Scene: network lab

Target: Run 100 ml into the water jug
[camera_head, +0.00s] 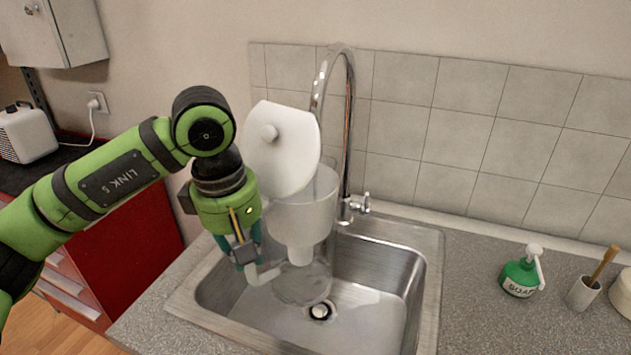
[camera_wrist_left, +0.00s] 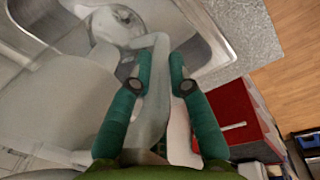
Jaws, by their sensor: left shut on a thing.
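The water jug (camera_head: 303,284) is clear, with a white inner funnel (camera_head: 300,222) and its round white lid (camera_head: 283,158) raised open. It is in the sink, near the drain; I cannot tell whether its base touches the sink floor. My left gripper (camera_head: 248,262) is shut on the jug's pale handle, at the jug's left side. The left wrist view shows the handle (camera_wrist_left: 156,95) between the teal fingers (camera_wrist_left: 161,72). The chrome tap (camera_head: 350,120) arches over the jug, its spout end hidden by the lid. No water stream shows. My right gripper is not in view.
The steel sink (camera_head: 425,270) is set in a grey speckled worktop (camera_head: 480,300). The tap's lever (camera_head: 361,203) is right of the jug. A green soap bottle (camera_head: 520,277) and a brush cup (camera_head: 583,293) stand at right. Red drawers (camera_head: 125,265) are at left.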

